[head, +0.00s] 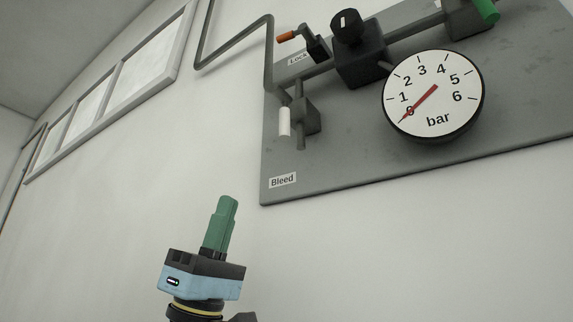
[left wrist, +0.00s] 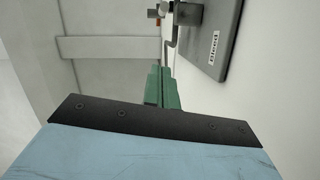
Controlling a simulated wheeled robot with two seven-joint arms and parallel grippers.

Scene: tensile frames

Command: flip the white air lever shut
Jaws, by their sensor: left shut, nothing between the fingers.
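The white lever (head: 285,121) hangs straight down beside a small grey valve body (head: 308,116) at the left edge of the grey wall panel, above the label "Bleed" (head: 282,181). My left gripper (head: 228,200) points up, below and left of the panel. Its green fingers are together with nothing between them, apart from the lever. The closed fingers also show in the left wrist view (left wrist: 160,72). I cannot make out the white lever for sure in that view. My right gripper is not in view.
The panel (head: 350,165) also bears a round gauge (head: 433,96) with its red needle near 0, a black knob (head: 346,27), an orange-tipped lever (head: 286,36) by the label "Lock", and a green handle (head: 487,9). A grey pipe (head: 235,41) runs up left. The wall below is clear.

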